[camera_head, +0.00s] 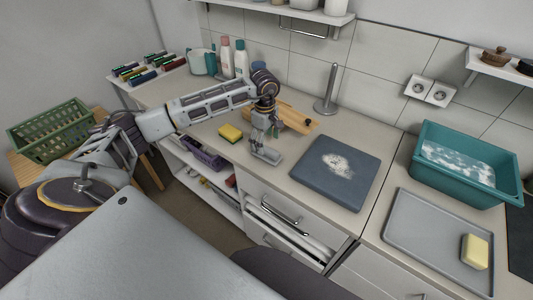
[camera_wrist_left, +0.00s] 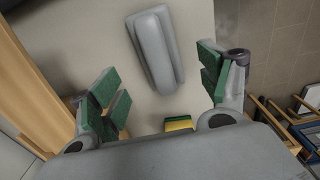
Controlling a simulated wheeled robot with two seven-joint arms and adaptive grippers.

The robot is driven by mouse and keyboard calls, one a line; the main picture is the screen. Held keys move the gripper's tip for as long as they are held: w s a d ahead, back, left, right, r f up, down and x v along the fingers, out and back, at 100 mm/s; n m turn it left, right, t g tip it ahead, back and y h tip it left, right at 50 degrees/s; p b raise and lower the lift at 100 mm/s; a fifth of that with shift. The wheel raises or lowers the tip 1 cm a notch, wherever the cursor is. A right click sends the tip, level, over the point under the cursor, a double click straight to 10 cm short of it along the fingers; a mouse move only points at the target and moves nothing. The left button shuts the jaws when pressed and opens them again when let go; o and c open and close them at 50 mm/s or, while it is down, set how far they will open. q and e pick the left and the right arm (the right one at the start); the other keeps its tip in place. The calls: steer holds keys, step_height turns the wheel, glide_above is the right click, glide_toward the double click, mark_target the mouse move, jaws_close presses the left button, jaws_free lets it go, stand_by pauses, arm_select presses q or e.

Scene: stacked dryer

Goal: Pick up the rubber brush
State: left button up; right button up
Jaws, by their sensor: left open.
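A long grey block with rounded ends, which I take to be the rubber brush (camera_head: 267,156), lies on the counter near its front edge. In the left wrist view the brush (camera_wrist_left: 156,48) lies slightly tilted, ahead of the space between the fingers. My left gripper (camera_head: 268,135) points down just above and behind the brush. In the left wrist view the gripper (camera_wrist_left: 162,92) is open and empty, with green pads on both sides. My right gripper is not in view.
A yellow-green sponge (camera_head: 230,133) lies left of the brush; it also shows in the left wrist view (camera_wrist_left: 180,124). A wooden board (camera_head: 292,117) lies behind the gripper. A dark slab (camera_head: 337,178) with white powder lies to the right, then a grey tray (camera_head: 430,235) and a teal basin (camera_head: 440,182).

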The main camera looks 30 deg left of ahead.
mark_target(265, 148)
arm_select(q)
steer(key=shift+f, duration=0.45)
steer(key=shift+f, duration=0.15)
steer(key=shift+f+p, duration=0.8)
steer(key=shift+f, duration=1.65)
steer(key=shift+c, duration=0.4)
steer(key=c, duration=1)
steer(key=shift+r, duration=0.1)
steer(key=shift+c, duration=0.2)
steer(key=shift+r+b, duration=0.9)
steer(key=shift+r, duration=4)
